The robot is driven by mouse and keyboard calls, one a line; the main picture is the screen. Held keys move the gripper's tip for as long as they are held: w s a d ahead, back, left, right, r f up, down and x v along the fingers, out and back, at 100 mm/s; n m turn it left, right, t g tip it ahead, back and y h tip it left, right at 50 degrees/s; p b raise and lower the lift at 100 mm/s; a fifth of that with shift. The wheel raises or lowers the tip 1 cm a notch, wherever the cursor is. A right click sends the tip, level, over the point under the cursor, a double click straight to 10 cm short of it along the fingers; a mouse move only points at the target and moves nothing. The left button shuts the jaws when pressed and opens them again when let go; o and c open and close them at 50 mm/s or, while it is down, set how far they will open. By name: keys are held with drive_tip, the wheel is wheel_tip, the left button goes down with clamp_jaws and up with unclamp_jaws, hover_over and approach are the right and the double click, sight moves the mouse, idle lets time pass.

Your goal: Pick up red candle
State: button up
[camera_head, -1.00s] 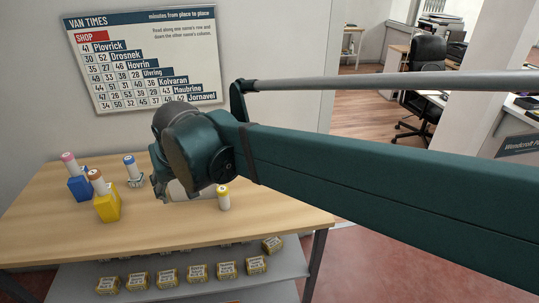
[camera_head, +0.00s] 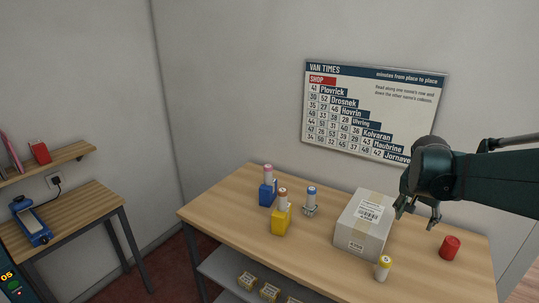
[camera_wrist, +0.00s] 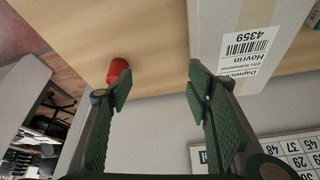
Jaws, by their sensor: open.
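The red candle (camera_head: 450,247) stands on the right end of the wooden counter (camera_head: 225,208), right of the grey-white parcel. In the wrist view the red candle (camera_wrist: 117,71) shows at upper left, just beyond the tip of the left finger, which hides part of it. My gripper (camera_head: 422,214) is above the counter between the parcel and the candle. In the wrist view my gripper (camera_wrist: 157,85) has its fingers wide apart with nothing between them.
The parcel (camera_head: 362,224) stands close to my gripper's left. A yellow-capped white cylinder (camera_head: 383,268) is at the front edge. A blue block (camera_head: 268,193), a yellow block (camera_head: 281,221) and a blue-capped cylinder (camera_head: 311,195) stand farther left. A wall chart (camera_head: 372,110) hangs behind.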

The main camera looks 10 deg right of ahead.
drive_tip(key=s+d+f+m+g+p, duration=0.1)
drive_tip(key=s+d+m, duration=0.1)
drive_tip(key=d, duration=0.5)
drive_tip(key=s+d+f+m+g+p, duration=0.1)
drive_tip(key=d+f+m, duration=0.1)
drive_tip(key=d, duration=0.6)
hover_over(451, 242)
drive_tip(key=a, duration=0.2)
drive_tip(key=f, duration=0.4)
drive_tip(key=shift+s+d+f, duration=0.1)
drive_tip(key=shift+d+f, duration=0.1)
drive_tip(key=shift+f, duration=0.15)
drive_tip(key=shift+f+h, duration=0.3)
drive_tip(key=shift+f, duration=0.25)
drive_tip(key=shift+f, duration=0.1)
drive_tip(key=shift+x, duration=1.2)
drive_tip(key=shift+b+x, duration=1.05)
drive_tip(key=shift+x, duration=1.5)
drive_tip(key=shift+c, duration=0.3)
